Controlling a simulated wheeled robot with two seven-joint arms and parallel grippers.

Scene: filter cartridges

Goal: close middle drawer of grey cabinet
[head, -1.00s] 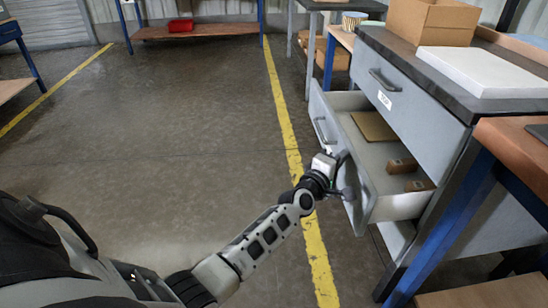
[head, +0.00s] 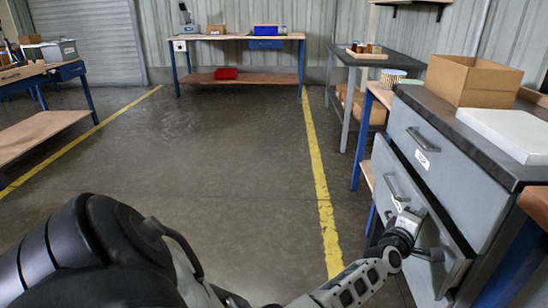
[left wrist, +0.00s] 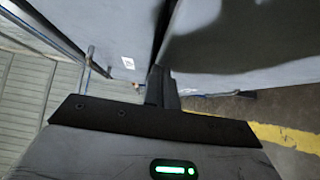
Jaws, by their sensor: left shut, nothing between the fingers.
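The grey cabinet (head: 408,285) stands at the right in the head view. Its middle drawer (head: 385,165) is out only a little, its front standing proud of the upper drawer (head: 440,165); the inside is hidden. The middle drawer has a bar handle (head: 393,187). My left gripper (head: 412,218) is shut and empty at the drawer front, near the handle; I cannot tell whether it touches. In the left wrist view its shut fingers (left wrist: 162,88) are before a dark gap between two grey panels. My right gripper is out of view.
A cardboard box (head: 470,82) and a white flat box (head: 508,132) lie on the cabinet top. A wooden-topped bench with blue legs (head: 358,155) stands just beyond the cabinet. The floor left of the yellow line (head: 322,190) is clear.

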